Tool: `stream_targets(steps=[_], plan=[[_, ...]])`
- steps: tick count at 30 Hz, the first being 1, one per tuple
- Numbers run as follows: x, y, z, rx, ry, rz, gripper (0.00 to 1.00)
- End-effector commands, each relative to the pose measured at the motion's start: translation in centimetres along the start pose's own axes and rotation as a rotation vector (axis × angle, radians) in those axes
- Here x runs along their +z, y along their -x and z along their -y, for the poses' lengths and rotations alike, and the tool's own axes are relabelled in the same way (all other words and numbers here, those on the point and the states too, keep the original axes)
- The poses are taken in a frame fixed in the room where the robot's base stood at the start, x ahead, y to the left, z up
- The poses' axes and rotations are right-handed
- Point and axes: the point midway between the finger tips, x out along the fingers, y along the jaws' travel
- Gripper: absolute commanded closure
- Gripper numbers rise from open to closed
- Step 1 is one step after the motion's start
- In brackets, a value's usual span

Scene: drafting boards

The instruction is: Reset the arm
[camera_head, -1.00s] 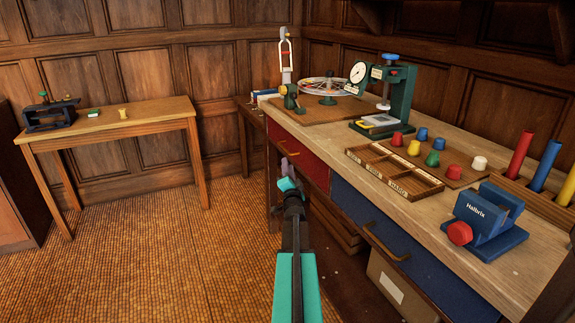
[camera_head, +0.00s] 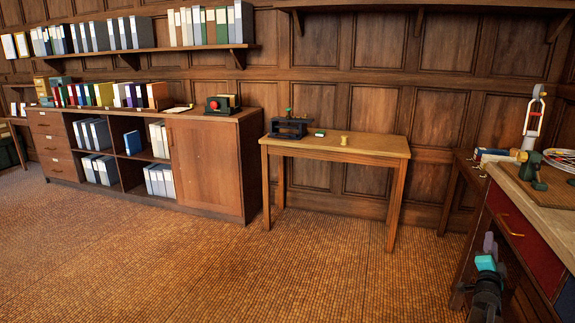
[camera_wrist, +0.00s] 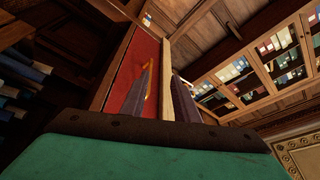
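My gripper (camera_head: 489,246) is at the lower right of the head view, beside the near end of the workbench and below its top. In the wrist view my gripper's two grey-purple fingers (camera_wrist: 165,85) stand apart with a gap between them, and nothing shows held. The red drawer front (camera_wrist: 122,72) with its brass handle lies beyond the fingers. The same red drawer (camera_head: 530,238) shows at the right edge of the head view with its handle (camera_head: 509,225). I cannot tell the exact distance from the fingers to the handle.
The workbench top (camera_head: 517,187) is cut off at right, with a green-based stand (camera_head: 533,140) on it. A side table (camera_head: 375,146) stands at the back wall, bearing a dark device (camera_head: 289,126) and a yellow spool (camera_head: 345,140). A cabinet (camera_head: 207,166) stands left. The floor (camera_head: 250,275) is clear.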

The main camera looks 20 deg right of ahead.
Motion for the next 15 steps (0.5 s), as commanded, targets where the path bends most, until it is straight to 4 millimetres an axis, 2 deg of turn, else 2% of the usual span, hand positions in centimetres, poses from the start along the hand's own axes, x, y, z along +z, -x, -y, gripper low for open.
stream_targets(steps=[1,7,11,15], plan=[[1.7,-0.1,1.0,-0.005,-0.005,0.022,0.72],[10.2,0.9,3.9,-0.018,-0.028,0.129,0.72],[16.1,2.5,5.8,-0.023,-0.042,0.205,0.72],[22.1,5.0,7.5,-0.020,-0.058,0.288,0.72]])
